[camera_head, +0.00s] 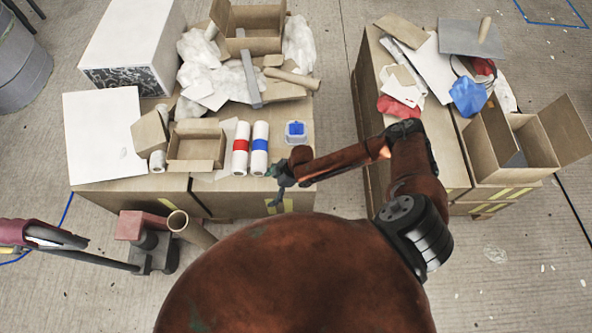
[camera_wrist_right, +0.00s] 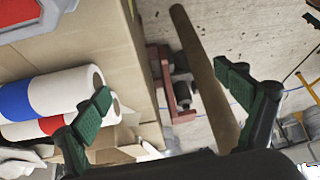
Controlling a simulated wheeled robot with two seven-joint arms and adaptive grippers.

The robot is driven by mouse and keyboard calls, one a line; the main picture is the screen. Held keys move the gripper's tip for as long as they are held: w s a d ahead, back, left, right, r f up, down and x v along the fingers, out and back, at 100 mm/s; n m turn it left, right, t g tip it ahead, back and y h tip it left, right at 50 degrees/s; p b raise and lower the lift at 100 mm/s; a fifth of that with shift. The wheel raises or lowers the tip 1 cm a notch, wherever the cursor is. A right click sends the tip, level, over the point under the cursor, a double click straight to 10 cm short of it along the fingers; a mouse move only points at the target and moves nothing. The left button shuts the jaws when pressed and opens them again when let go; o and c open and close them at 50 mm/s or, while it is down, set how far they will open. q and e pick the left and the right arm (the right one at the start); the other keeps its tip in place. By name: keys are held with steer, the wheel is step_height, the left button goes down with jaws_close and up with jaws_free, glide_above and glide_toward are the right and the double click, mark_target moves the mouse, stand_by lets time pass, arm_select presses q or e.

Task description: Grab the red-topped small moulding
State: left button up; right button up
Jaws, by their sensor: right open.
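In the head view a small pale moulding (camera_head: 296,132) with a blue top stands at the right edge of the left box table, beside the rolls. In the wrist view a red-faced piece with a pale grey rim (camera_wrist_right: 30,14) is cut off at the top left. I cannot tell whether these are the same thing. My right gripper (camera_head: 278,186) is open and empty near the table's front right corner, below the moulding in the picture. Its two green fingers stand wide apart in the wrist view (camera_wrist_right: 164,93). My left gripper is not in view.
A red-banded roll (camera_head: 241,158) and a blue-banded roll (camera_head: 260,158) lie left of the moulding. An open carton (camera_head: 196,148) is further left. A brown tube (camera_head: 190,229) stands in front. An aisle separates the left table from the right one.

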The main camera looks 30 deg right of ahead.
steer(key=shift+m+h, duration=0.7)
steer(key=shift+h, duration=0.2)
steer(key=w+d+r, duration=0.1)
steer(key=d, duration=0.5)
steer(key=w+d+r, duration=0.1)
steer(key=d, duration=0.4)
steer(key=w+d+r, duration=0.1)
steer(key=d, duration=0.5)
steer(key=shift+w+d+r, duration=0.15)
steer(key=shift+d+r, duration=0.2)
steer(key=shift+w+d+f, duration=0.1)
steer(key=shift+d+f, duration=0.05)
steer(key=shift+f, duration=0.05)
steer(key=b+x, duration=0.1)
steer(key=x, duration=0.6)
steer(key=shift+f, duration=0.15)
steer(key=shift+s, duration=0.2)
steer(key=shift+c, duration=0.6)
steer(key=c, duration=1.3)
